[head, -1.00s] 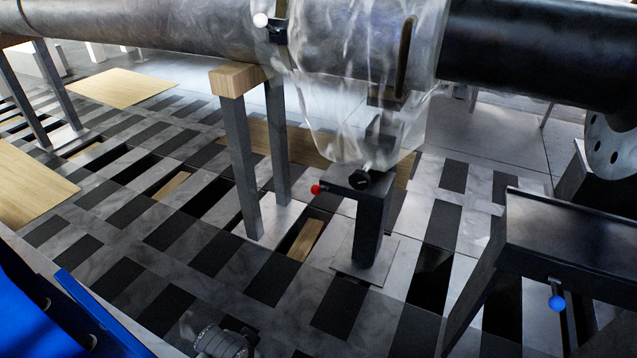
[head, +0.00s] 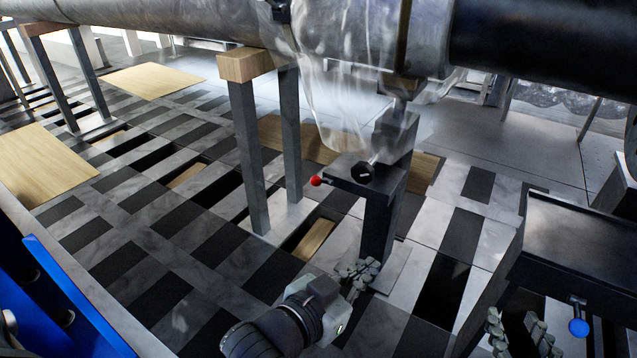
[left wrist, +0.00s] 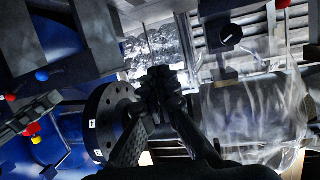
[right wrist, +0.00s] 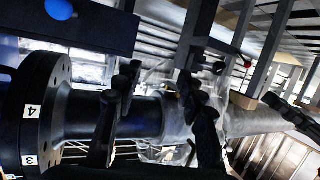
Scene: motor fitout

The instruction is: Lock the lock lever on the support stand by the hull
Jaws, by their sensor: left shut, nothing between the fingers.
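A dark support stand (head: 378,215) stands below the wrapped pipe. The red ball (right wrist: 247,64) and black knob (right wrist: 218,67) also show in the right wrist view. My left gripper (head: 362,272) is shut and empty, in front of the stand's lower part in the picture, below the lever and apart from it. My right gripper (head: 518,335) is open and empty at the lower right; its spread fingers (right wrist: 158,82) show in the right wrist view.
A second dark stand (head: 580,235) with a blue-ball lever (head: 578,326) is beside my right gripper. A wood-topped trestle (head: 245,66) stands left of the lever. The pipe (head: 160,22) with hanging clear plastic (head: 330,90) runs overhead. A blue structure (head: 75,300) borders the lower left.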

